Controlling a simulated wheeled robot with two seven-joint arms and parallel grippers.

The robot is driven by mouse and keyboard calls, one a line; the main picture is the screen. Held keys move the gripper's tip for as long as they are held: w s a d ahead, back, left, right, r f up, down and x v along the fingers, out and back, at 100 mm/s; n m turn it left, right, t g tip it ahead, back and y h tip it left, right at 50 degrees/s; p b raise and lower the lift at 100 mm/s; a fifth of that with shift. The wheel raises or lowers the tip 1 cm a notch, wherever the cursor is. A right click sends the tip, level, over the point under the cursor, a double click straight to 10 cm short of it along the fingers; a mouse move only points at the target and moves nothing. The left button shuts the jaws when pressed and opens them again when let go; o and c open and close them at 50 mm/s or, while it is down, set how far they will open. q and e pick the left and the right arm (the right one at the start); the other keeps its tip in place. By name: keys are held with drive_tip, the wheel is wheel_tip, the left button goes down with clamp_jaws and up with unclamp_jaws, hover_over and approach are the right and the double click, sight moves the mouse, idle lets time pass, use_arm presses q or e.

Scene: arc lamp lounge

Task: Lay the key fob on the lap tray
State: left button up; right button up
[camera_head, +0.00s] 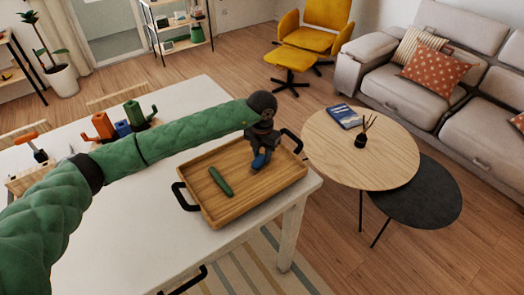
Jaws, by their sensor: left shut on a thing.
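The lap tray (238,205) is a wooden tray with black handles, lying near the right end of the white table. My left arm, in a green sleeve, reaches in from the left. My left gripper (262,152) is over the tray's far right part. It is shut on a small blue thing (259,162), which I take to be the key fob, partly hidden by the fingers. I cannot tell whether the fob touches the tray floor. My right gripper is out of view.
A long green object (220,181) lies in the tray, left of the gripper. Orange, blue and green items (122,125) stand at the table's back left. A round wooden side table (345,160) is off to the right. The tray's front middle is bare.

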use_arm(q)
drive_tip(key=shift+f, duration=0.1)
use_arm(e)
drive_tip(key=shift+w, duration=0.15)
use_arm(q)
drive_tip(key=o, duration=1)
drive_tip(key=shift+c, duration=0.2)
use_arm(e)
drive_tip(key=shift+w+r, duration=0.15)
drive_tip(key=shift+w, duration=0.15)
